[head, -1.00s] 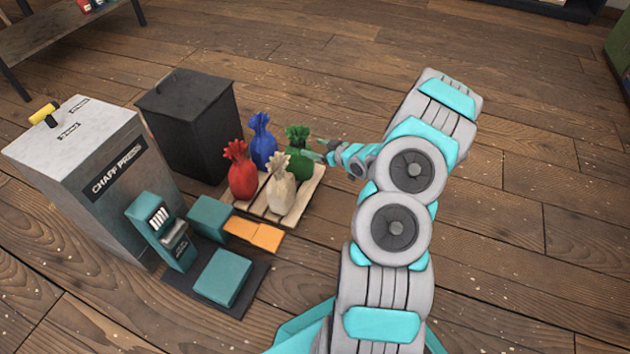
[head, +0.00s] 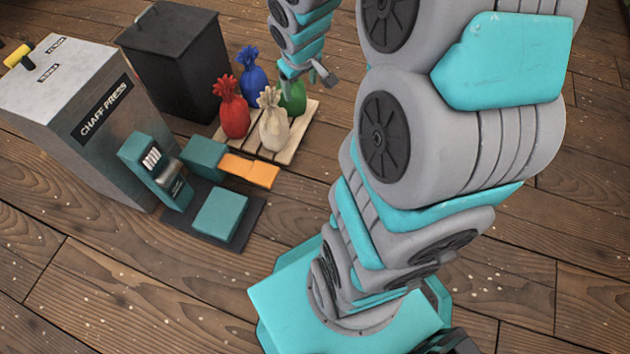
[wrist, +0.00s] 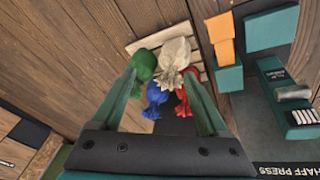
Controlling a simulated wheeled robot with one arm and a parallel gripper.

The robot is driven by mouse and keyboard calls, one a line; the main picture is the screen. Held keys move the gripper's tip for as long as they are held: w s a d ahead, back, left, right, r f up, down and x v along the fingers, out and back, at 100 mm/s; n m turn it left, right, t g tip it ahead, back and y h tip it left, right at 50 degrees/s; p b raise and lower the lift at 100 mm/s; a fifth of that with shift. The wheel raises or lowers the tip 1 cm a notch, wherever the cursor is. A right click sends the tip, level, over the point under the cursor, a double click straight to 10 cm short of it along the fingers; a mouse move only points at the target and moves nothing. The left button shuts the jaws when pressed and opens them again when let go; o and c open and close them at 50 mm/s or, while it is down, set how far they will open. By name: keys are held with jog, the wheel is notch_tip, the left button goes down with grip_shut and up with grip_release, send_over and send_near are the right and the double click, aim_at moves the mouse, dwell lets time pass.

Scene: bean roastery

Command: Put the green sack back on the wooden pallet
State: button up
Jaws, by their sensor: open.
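The green sack (head: 293,97) stands upright at the back right of the wooden pallet (head: 293,142), partly hidden behind my gripper (head: 322,74) in the head view. In the wrist view the green sack (wrist: 144,64) is beside the left finger's tip, at the pallet's (wrist: 133,46) edge. My gripper (wrist: 160,73) is open, above the sacks, and holds nothing. Red (head: 234,108), blue (head: 252,80) and cream (head: 272,122) sacks stand on the same pallet, and the cream sack (wrist: 173,55) shows between the fingers in the wrist view.
A black bin (head: 172,62) stands behind the pallet to the left. The grey chaff press (head: 75,105) is at the left. A teal machine (head: 155,170) with a teal block (head: 220,214) and orange pieces (head: 249,170) stands before the pallet. The floor (head: 90,290) in front is clear.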

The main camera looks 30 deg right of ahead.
jog(key=s+a+r+g, duration=0.1)
jog(key=s+a, duration=0.3)
jog(key=s, duration=0.5)
jog(key=s+a+r+m+g+y, duration=0.1)
jog(key=s+a+r, duration=0.3)
jog(key=s, duration=0.5)
jog(key=s+a+r+g, duration=0.2)
jog(key=s+a+g, duration=0.1)
jog(key=s, duration=0.6)
jog(key=shift+a+r+y, duration=0.2)
jog(key=shift+a+y, duration=0.1)
jog(key=shift+a, duration=0.55)
